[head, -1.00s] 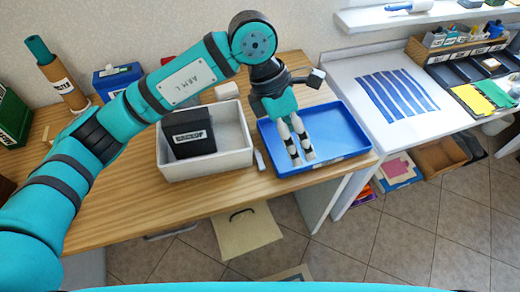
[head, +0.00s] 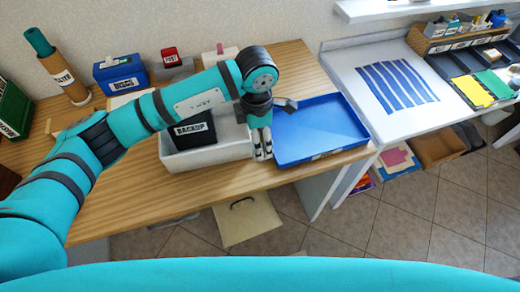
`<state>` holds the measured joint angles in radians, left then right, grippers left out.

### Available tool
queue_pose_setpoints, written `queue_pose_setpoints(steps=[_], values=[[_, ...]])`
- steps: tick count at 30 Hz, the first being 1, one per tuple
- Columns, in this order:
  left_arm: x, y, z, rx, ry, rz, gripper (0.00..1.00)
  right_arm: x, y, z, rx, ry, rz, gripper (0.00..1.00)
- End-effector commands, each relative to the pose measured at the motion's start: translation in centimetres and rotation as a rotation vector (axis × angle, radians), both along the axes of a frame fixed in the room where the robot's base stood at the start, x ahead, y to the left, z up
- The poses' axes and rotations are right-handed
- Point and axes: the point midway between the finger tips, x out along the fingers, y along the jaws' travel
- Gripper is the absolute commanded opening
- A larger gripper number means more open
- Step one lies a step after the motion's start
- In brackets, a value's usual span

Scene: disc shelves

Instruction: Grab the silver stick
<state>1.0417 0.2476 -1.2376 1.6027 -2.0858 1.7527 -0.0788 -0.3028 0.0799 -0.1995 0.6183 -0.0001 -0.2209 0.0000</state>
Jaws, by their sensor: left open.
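My left gripper (head: 263,153) points down in the narrow gap between the white bin (head: 208,162) and the blue tray (head: 320,130). Its fingers are open, with only a small space between the tips. I cannot make out the silver stick now; the fingers cover the spot where a small grey stick lay on the wooden desk. Whether the fingers touch it is hidden. My right gripper is not in view.
A black box labelled BACKUP (head: 191,128) leans in the white bin. The blue tray is empty. A labelled brown tube (head: 65,82) and a blue box (head: 120,74) stand at the back left. The wooden desk's (head: 130,215) front left is clear.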

Motion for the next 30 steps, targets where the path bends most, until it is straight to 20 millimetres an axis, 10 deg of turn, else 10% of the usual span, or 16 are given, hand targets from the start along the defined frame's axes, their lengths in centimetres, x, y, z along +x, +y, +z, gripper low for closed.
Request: queue_pose_setpoints(steps=[20, 30], values=[[0.0, 0.0, -5.9, 0.0, 0.0, -0.001, 0.77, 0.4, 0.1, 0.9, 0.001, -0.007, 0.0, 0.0], [0.0, 0.0, -5.8, 0.0, 0.0, 0.0, 0.47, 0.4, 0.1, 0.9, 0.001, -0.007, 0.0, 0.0]])
